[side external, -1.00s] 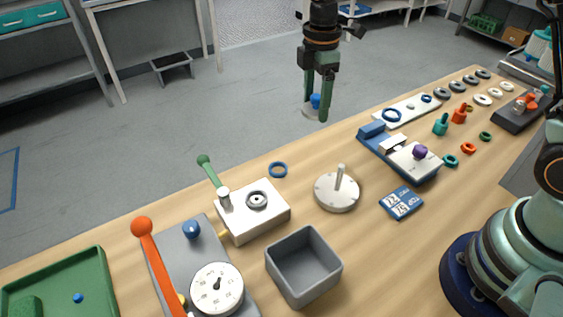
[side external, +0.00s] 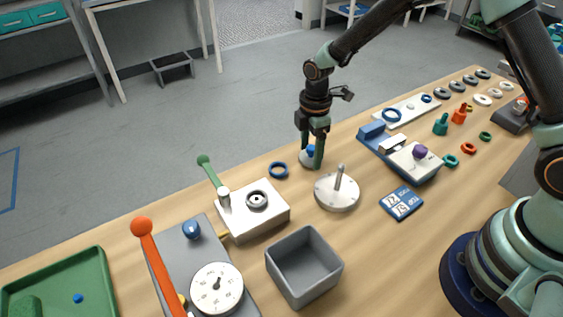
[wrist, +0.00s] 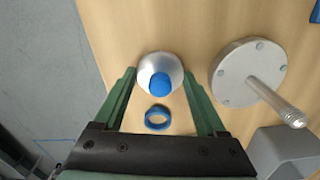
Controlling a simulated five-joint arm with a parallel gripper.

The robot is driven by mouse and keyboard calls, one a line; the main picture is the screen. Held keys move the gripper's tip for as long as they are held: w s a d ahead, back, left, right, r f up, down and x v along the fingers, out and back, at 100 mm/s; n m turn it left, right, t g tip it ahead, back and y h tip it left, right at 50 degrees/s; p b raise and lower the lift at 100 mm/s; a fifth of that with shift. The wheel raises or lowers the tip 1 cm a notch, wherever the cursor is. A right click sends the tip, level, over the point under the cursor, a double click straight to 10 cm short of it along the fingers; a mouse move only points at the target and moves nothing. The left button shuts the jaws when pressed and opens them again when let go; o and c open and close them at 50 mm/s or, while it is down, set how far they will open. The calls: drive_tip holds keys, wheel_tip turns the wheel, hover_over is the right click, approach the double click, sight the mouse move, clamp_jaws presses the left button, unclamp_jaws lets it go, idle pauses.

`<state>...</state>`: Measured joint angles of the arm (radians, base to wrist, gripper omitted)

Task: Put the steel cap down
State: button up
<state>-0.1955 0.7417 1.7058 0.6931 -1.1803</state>
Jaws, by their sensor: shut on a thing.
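The steel cap (wrist: 159,68) is a round silvery disc with a blue knob (wrist: 160,84) on top. My gripper (wrist: 163,78) is shut on it, with one green finger on each side in the wrist view. In the side external view the steel cap (side external: 307,161) is low between the fingertips of my gripper (side external: 311,157), at the table's back edge, behind the round plate with a post. The fingers partly hide it. I cannot tell whether its underside touches the table.
A blue ring (side external: 278,170) lies just left of the cap. The round plate with an upright post (side external: 337,192) stands close in front. A white block with a green lever (side external: 253,211), a grey open box (side external: 304,266) and a blue-and-white device (side external: 400,155) stand around.

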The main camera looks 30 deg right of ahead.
drive_tip(key=shift+f, duration=0.1)
drive_tip(key=o, duration=1.5)
wheel_tip(320, 180, up, 12)
wheel_tip(320, 180, up, 9)
drive_tip(key=m+t, duration=0.2)
drive_tip(key=m, duration=0.4)
hover_over(312, 147)
drive_tip(key=s+d, duration=0.4)
drive_tip(key=s, duration=0.1)
drive_tip(key=s+d+r+m+t, duration=0.3)
drive_tip(key=s+d+m, duration=0.1)
drive_tip(key=s+m, duration=0.5)
drive_tip(key=shift+s+d+r+m+t, duration=0.2)
drive_tip(key=shift+s+d+m+t, duration=0.1)
drive_tip(key=shift+s+m, duration=0.15)
